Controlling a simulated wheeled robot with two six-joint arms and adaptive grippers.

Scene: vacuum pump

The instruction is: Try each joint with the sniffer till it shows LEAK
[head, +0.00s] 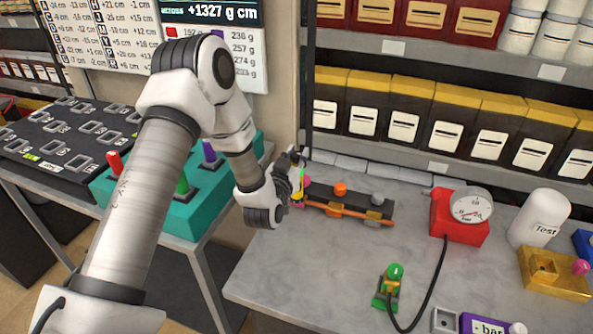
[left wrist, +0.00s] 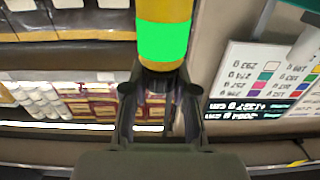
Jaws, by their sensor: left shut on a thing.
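The sniffer (left wrist: 163,15) is yellow with a plain green band; I can read no word on it. My left gripper (head: 298,172) is shut on it, and its fingers show in the left wrist view (left wrist: 160,105). In the head view the gripper is over the left end of a dark bar (head: 357,209) with joints. A pink joint (head: 306,181) is right beside the gripper; an orange joint (head: 340,189) and a grey joint (head: 377,199) stand further right. Whether the sniffer touches a joint is unclear. My right gripper is out of view.
A red pump box with gauge (head: 470,205) stands right of the bar. A white Test bottle (head: 540,218) and brass block (head: 556,274) are at the right. The bench's front left is clear.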

